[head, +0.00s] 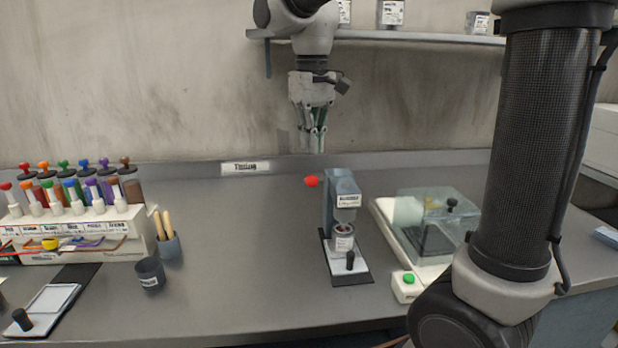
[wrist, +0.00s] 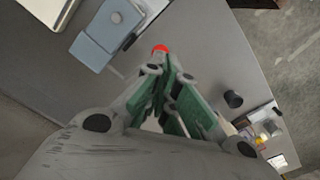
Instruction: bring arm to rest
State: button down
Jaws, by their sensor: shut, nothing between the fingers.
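My gripper (head: 315,143) hangs above the back of the grey bench (head: 230,215) in the head view, fingers pointing down. It is shut and holds nothing. In the wrist view its green-padded fingers (wrist: 170,62) come together at the tips. The gripper is clear of the bench top and of the press-like device (head: 345,205) with a red knob (head: 311,181), which stands in front of and below it. The red knob also shows just beyond the fingertips in the wrist view (wrist: 160,48).
A colour-dispenser rack (head: 75,237) stands at the left. A dark cup (head: 150,273) and a cup of wooden sticks (head: 168,245) are beside it. A clear-lidded balance (head: 430,225) is on the right. A wall shelf (head: 420,38) runs behind my arm. The bench between rack and press is clear.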

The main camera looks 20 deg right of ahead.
jog(key=shift+r, duration=0.75)
jog(key=shift+w, duration=0.2)
jog(key=f, duration=0.1)
jog(key=s+f, duration=0.1)
jog(key=f, duration=0.1)
jog(key=shift+s+d+f, duration=0.2)
jog(key=shift+s+d, duration=0.15)
jog(key=shift+d, duration=0.05)
jog(key=s+d+f+m+t, duration=0.3)
jog(key=s+d+t, duration=0.1)
jog(key=s+d, duration=1)
jog(key=shift+s+m, duration=0.4)
jog(key=shift+s, duration=1.45)
